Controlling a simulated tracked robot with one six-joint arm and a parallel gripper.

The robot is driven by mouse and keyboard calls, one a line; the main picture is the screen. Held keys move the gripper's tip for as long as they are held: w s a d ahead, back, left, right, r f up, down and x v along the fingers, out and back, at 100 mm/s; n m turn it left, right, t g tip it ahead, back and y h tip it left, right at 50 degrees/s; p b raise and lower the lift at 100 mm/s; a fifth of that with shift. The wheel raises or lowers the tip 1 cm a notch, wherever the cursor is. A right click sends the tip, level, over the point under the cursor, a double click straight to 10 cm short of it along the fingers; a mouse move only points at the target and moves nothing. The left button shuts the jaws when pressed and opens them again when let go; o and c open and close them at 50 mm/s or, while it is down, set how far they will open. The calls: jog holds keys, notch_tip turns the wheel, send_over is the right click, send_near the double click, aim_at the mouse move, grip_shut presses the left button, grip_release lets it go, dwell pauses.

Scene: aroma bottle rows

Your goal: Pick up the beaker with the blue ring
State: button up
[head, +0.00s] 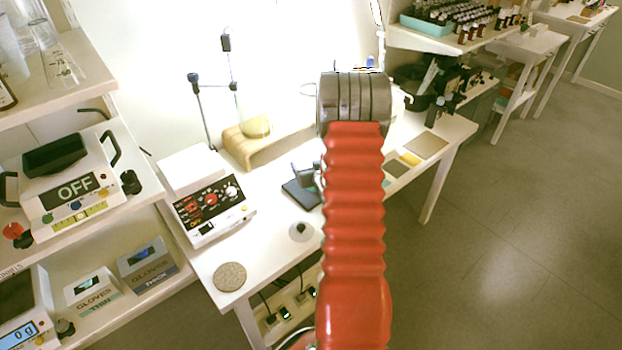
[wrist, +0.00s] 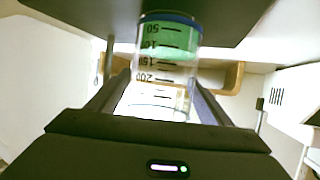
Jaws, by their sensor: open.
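A clear beaker (wrist: 165,72) with a blue ring at its upper end in the picture, black volume marks and green content shows in the wrist view. My gripper (wrist: 162,85) is open, with one finger on either side of the beaker in the picture. I cannot tell whether either finger touches it. The lower part of the beaker in the picture is see-through and pale. In the head view my red sleeved arm covers the middle of the bench, and I cannot make out the beaker or my fingers there.
A dark slab (wrist: 150,8) spans the top of the wrist view, close to the beaker. In the head view, a flask (head: 256,126) sits on a wooden stand (head: 240,148) beside a white control box (head: 205,195). A round cork-like mat (head: 230,276) lies near the bench end.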

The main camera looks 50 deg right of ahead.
jog(key=shift+c, duration=0.6)
jog(key=c, duration=1.2)
jog(key=shift+o, duration=0.2)
jog(key=shift+r, duration=0.1)
notch_tip(320, 180, up, 10)
